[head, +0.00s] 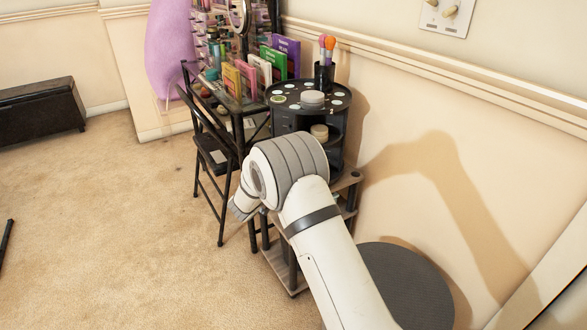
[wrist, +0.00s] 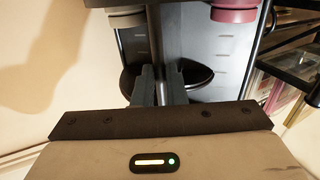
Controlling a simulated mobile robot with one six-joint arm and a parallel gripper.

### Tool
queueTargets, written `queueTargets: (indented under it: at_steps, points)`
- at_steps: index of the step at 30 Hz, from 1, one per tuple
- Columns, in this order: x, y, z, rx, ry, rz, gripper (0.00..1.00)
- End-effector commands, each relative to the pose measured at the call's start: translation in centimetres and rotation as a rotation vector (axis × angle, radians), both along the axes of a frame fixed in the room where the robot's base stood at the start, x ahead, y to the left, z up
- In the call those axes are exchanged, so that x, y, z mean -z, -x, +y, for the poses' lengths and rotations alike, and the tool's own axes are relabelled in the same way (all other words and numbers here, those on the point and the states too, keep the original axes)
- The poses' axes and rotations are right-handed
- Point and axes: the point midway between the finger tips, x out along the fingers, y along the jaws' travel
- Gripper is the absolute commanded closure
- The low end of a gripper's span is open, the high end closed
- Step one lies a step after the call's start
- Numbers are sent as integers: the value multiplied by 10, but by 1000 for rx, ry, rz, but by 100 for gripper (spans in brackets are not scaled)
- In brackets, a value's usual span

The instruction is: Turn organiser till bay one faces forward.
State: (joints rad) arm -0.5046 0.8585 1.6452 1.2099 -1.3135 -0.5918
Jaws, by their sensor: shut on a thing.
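The organiser (head: 285,122) is a round black tower with a dotted top, standing on a small shelf stand against the wall. Jars and a cup of brushes sit on its top, and a round jar shows in an open bay on its side. My arm hides its lower front in the head view. In the wrist view the organiser's grey walls (wrist: 199,55) and a dark vertical post fill the middle. My gripper (wrist: 163,72) is shut on the organiser's post, between two bays. Which bay is bay one I cannot tell. The gripper is hidden in the head view.
The wall (head: 450,130) is close on the right. A round dark grey disc (head: 405,285) lies at lower right. Carpet on the left is mostly clear.

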Motion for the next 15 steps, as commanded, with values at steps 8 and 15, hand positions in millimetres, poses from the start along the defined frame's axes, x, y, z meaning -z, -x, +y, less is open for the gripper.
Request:
queueTargets:
  at_steps: [8, 15]
  points:
    - [-5, -3, -3, 3, 0, -9, 82]
    - [-2, -2, -2, 3, 0, -4, 68]
